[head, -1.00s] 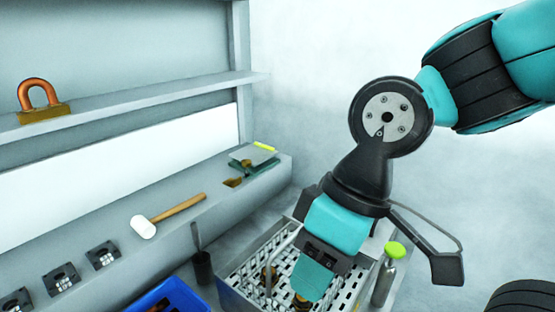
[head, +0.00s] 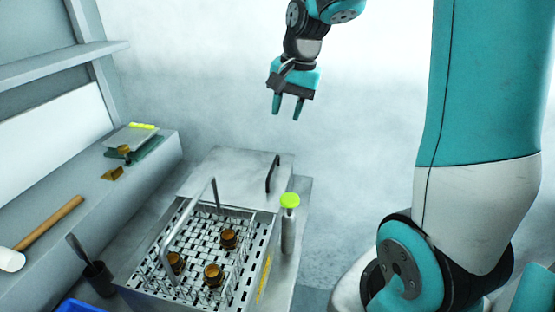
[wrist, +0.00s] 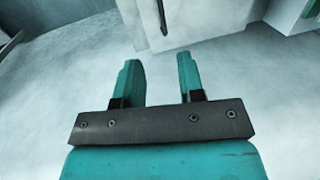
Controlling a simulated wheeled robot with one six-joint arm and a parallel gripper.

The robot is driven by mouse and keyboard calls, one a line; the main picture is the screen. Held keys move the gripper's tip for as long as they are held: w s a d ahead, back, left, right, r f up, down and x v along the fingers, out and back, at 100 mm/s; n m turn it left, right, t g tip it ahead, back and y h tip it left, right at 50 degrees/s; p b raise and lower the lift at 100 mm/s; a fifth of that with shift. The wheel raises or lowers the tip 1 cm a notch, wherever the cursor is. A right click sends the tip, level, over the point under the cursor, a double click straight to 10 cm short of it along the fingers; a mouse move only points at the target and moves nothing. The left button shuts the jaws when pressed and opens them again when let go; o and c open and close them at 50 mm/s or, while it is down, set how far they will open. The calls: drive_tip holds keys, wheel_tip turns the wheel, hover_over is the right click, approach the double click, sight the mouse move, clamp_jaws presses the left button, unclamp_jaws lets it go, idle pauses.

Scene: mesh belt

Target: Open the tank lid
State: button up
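The tank lid (head: 215,172) is a flat grey metal plate behind the wire basket in the head view. It lies flat and looks closed. A dark bar handle (head: 272,173) stands at its right side. In the wrist view, a pale panel (wrist: 195,22) at the top bears a dark handle (wrist: 163,16). My gripper (head: 287,108) is in the air above and beyond the lid, apart from the handle. Its two teal fingers (wrist: 160,75) are spread with nothing between them.
A wire basket (head: 130,287) with an upright handle holds several brown round parts (head: 213,273). A bottle with a green cap (head: 289,200) stands close to the lid's front right. A mallet (head: 52,222) and a dark cup (head: 100,278) are at the left. The floor beyond is clear.

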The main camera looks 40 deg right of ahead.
sight(273, 166)
drive_tip(key=f, duration=0.4)
drive_tip(key=w+a+f+p, duration=0.1)
drive_tip(key=f, duration=0.4)
drive_tip(key=w+a+f, duration=0.1)
drive_tip(key=f, duration=0.4)
drive_tip(key=shift+w+f+p, duration=0.1)
drive_tip(key=shift+f+p, duration=0.05)
drive_tip(key=shift+p, duration=0.15)
clamp_jaws()
